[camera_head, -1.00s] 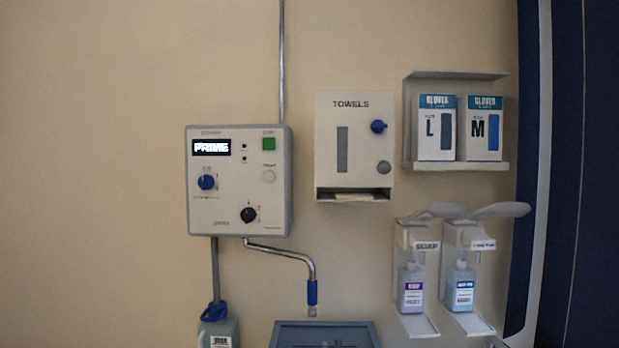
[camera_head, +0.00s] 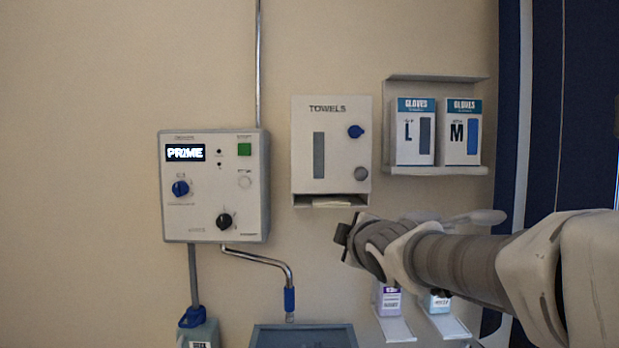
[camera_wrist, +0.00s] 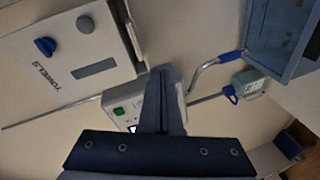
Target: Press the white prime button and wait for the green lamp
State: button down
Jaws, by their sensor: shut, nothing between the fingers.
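A pale control box (camera_head: 200,215) hangs on the wall at left in the head view. Its display (camera_head: 185,153) reads PRIME. The round white button (camera_head: 244,182) sits on its right side, below a green square (camera_head: 244,149). Two small dots (camera_head: 219,157) beside the display look dark; I see no lit green lamp. My gripper (camera_head: 343,236) is right of the box, apart from it, below the towel dispenser. In the wrist view my fingers (camera_wrist: 162,85) are together and empty. They hide much of the box (camera_wrist: 121,93) there; the white button cannot be made out.
The towel dispenser (camera_head: 335,185) hangs right of the box, with a glove shelf (camera_head: 440,171) beyond it. My arm partly covers the soap dispensers (camera_head: 392,325). A bent pipe (camera_head: 265,258) and a blue-grey basin (camera_head: 305,333) lie below. The wall left of the box is clear.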

aim_at(246, 186)
jog(key=w+a+r+n+y+p, duration=0.1)
jog(key=w+a+r+n+y, duration=0.2)
jog(key=a+n+y, duration=0.3)
jog(key=w+a+r+n+g+y+p, duration=0.1)
jog(key=w+a+r+n+y, duration=0.2)
jog(key=a+n+y, duration=0.3)
jog(key=a+r+n, duration=0.1)
jog(key=a+n, duration=0.4)
jog(key=a, duration=0.4)
jog(key=shift+w+a+n+g, duration=0.15)
jog(key=shift+a+n+g, duration=0.1)
jog(key=shift+n+g, duration=0.05)
jog(key=shift+w+p, duration=0.1)
jog(key=shift+p, duration=0.3)
jog(key=w+p, duration=0.6)
jog(key=w, duration=0.1)
jog(key=shift+a, duration=0.2)
jog(key=shift+w+p, duration=0.35)
jog(key=shift+w, duration=0.45)
jog(key=shift+w+f, duration=0.1)
